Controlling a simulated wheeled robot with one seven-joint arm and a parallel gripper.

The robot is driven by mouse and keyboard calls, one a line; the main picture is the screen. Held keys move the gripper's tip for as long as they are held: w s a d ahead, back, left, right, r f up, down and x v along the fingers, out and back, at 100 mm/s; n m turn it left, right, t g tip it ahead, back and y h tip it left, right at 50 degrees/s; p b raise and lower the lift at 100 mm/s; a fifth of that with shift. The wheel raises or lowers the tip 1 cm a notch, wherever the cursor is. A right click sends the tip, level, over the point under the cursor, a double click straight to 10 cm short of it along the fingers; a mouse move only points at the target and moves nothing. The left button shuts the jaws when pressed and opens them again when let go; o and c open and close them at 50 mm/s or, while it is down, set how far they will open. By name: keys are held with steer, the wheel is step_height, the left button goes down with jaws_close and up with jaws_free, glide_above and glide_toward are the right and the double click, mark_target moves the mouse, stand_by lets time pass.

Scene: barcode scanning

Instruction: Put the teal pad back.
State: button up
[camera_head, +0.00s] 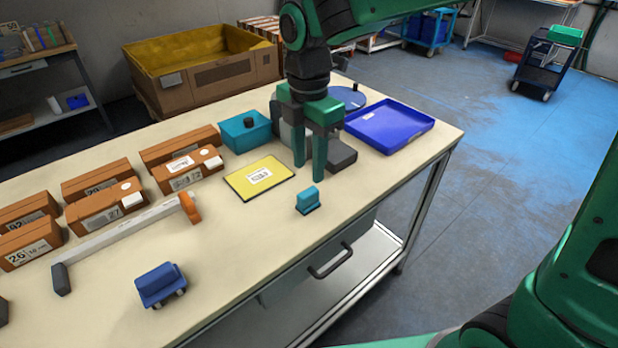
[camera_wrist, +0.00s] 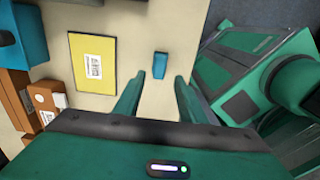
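A small teal pad-like block (camera_head: 308,199) stands on the bench near its front edge, right of the yellow card. It also shows in the wrist view (camera_wrist: 160,65), beyond my fingertips and between their lines. My gripper (camera_head: 310,175) points down above the bench, behind the block in the head view. Its two fingers are apart with nothing between them, so it is open and empty; it also shows in the wrist view (camera_wrist: 156,88). A larger teal box (camera_head: 243,134) with a dark knob stands behind the yellow card.
The yellow card (camera_head: 259,178) with a label lies left of the block. A dark grey device (camera_head: 343,157) is close behind my gripper. A blue tray (camera_head: 390,125) is at the back right. Orange boxes (camera_head: 105,206), a long bar (camera_head: 130,232) and a blue object (camera_head: 160,284) are left. The front right is clear.

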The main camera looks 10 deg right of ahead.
steer(key=shift+r, duration=1.8)
steer(key=s+d+f+m, duration=0.1)
steer(key=s+d+m, duration=0.2)
steer(key=d+m, duration=0.7)
steer(key=s+d+f+m, duration=0.1)
steer(key=s+d+m, duration=0.35)
steer(key=d, duration=0.95)
steer(key=s+d+f+m, duration=0.2)
steer(key=s+d+m, duration=0.3)
steer(key=m, duration=0.3)
steer(key=s+d+f+m, duration=0.2)
steer(key=s+d+m, duration=0.4)
steer(key=s+m, duration=0.2)
steer(key=shift+s+d+f+m, duration=0.2)
steer(key=shift+f+m, duration=0.15)
